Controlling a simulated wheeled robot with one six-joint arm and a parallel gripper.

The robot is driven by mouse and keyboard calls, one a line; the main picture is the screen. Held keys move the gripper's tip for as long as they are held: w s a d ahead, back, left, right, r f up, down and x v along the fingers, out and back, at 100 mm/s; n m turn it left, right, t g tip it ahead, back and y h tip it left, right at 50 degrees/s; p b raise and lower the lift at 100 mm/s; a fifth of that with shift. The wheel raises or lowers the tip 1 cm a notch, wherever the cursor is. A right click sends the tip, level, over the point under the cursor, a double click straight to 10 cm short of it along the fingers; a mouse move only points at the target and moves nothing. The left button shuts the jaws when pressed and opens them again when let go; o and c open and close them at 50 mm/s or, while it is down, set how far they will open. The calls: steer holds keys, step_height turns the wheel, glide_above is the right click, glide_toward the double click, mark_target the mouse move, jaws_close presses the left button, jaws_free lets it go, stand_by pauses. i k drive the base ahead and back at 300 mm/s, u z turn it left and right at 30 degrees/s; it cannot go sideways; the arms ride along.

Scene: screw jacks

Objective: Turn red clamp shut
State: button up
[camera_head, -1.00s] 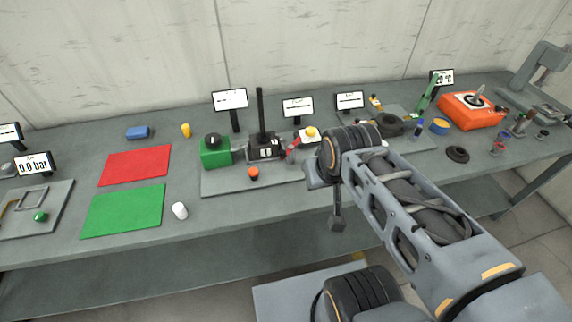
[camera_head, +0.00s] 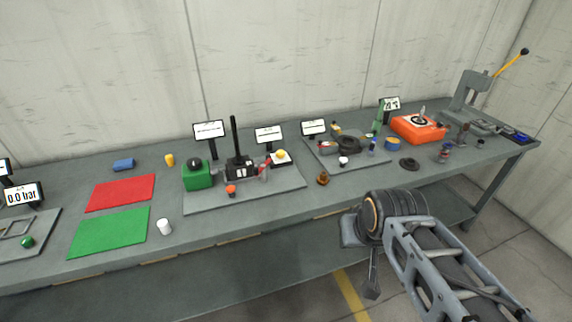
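The red clamp (camera_head: 264,170) is a small red part at the right side of the black and grey device (camera_head: 240,168) with a tall dark lever. This device stands on a grey plate (camera_head: 210,199) on the bench. The clamp is too small to tell whether it is open or shut. My gripper (camera_head: 372,289) hangs in front of the bench, to the right of the clamp and well apart from it. Its fingers are small and dark, and whether they are open cannot be told. I see nothing held in it.
A green box (camera_head: 198,176) with a black knob stands left of the device, and a yellow-topped button (camera_head: 281,157) right of it. Small screens (camera_head: 269,134) stand behind. An orange box (camera_head: 418,128) is further right. The bench front (camera_head: 255,219) has free room.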

mark_target(256, 170)
steer(key=z, duration=0.35)
steer(key=i, duration=0.95)
steer(key=u, duration=1.85)
